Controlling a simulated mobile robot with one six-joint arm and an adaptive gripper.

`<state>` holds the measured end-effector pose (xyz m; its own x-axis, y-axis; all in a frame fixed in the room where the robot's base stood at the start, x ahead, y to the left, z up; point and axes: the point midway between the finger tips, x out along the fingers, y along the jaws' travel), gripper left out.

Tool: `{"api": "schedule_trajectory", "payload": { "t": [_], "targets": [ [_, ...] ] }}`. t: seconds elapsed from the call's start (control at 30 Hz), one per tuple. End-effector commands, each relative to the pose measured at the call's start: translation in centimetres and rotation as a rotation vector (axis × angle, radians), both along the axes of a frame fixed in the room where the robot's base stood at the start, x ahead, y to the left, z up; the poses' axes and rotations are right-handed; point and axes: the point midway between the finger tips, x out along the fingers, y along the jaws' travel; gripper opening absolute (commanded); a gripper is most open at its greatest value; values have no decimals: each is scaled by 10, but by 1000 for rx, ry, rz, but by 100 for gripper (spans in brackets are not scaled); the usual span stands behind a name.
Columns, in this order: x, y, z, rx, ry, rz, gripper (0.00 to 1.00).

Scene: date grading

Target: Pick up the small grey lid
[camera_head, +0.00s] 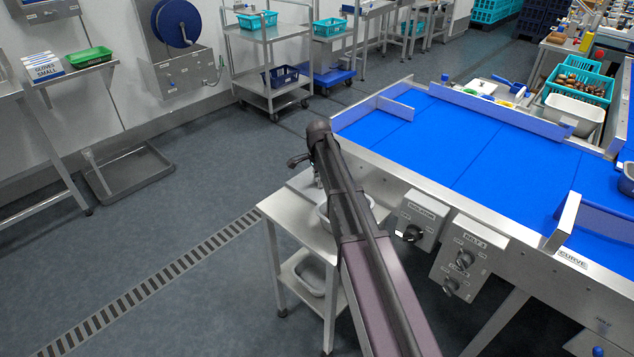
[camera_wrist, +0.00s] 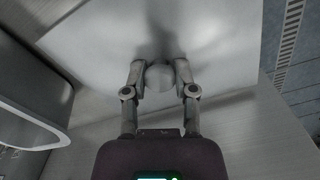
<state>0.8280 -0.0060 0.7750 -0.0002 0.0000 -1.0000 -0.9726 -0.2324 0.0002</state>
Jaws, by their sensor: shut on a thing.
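In the wrist view my gripper (camera_wrist: 159,76) has its two fingers closed on a small rounded grey piece, which I take to be part of the small grey lid (camera_wrist: 159,79). A pale flat surface lies directly behind the piece. I cannot tell whether the piece is a knob joined to that surface, or whether it is lifted. In the head view my arm hides most of the gripper and the lid, above a small steel table (camera_head: 290,212).
A grey tub (camera_head: 323,213) stands on the steel table, partly behind my arm; its rim is at the left in the wrist view (camera_wrist: 30,118). Another tub (camera_head: 310,275) sits on the lower shelf. The blue conveyor (camera_head: 480,150) with control boxes (camera_head: 465,258) is close on the right. Open floor lies left.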

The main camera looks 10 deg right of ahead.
Motion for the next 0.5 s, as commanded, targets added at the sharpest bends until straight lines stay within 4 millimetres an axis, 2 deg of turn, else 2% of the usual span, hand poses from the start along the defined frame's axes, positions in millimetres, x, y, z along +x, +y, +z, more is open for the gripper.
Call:
{"api": "schedule_trajectory", "payload": {
  "t": [0.27, 0.5],
  "targets": [
    [0, 0, 11, 0, 0, 0, 0],
    [0, 0, 32, 0, 0, 0, 0]
  ]
}}
